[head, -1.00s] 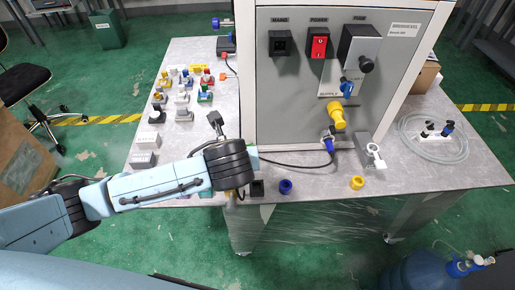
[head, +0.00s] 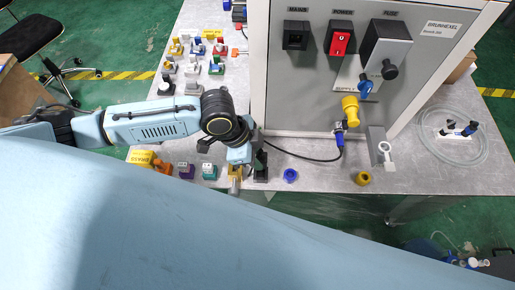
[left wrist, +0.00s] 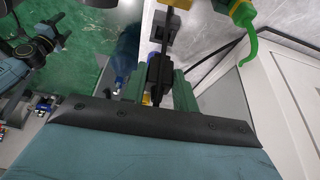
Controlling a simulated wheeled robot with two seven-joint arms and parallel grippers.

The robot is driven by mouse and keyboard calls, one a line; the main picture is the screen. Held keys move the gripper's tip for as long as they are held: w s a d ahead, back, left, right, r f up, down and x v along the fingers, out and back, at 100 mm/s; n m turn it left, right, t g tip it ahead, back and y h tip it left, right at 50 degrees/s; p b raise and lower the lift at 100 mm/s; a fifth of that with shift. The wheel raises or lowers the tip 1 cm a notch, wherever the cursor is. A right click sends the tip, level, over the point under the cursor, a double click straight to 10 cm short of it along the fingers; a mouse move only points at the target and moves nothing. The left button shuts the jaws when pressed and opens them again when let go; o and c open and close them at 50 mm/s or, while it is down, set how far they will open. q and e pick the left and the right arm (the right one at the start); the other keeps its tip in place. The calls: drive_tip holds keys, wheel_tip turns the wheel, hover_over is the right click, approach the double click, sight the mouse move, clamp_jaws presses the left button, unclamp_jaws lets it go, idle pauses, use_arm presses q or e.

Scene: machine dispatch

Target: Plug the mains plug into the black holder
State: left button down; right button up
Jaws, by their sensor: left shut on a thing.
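My left gripper (head: 247,168) is low at the front edge of the grey table, left of the blue ring. In the left wrist view its green fingers (left wrist: 158,88) are shut on a black body, the mains plug (left wrist: 158,70). In the head view my wrist and fingers mostly hide the plug. The black holder (head: 261,174) is at the table's front edge, right beside the fingertips. A dark block with a grey face, seemingly the holder (left wrist: 163,24), shows beyond the plug in the left wrist view. I cannot tell whether plug and holder touch. My right gripper is not in view.
A blue ring (head: 290,175) and yellow ring (head: 362,178) lie to the right. Several coloured connectors stand at the left.

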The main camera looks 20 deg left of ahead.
use_arm(q)
drive_tip(key=shift+s, duration=0.1)
drive_tip(key=shift+f+b, duration=0.6)
drive_tip(key=shift+f, duration=1.6)
drive_tip(key=shift+p, duration=0.75)
drive_tip(key=shift+f+b, duration=0.5)
drive_tip(key=shift+f, duration=0.35)
drive_tip(key=c, duration=1)
unclamp_jaws()
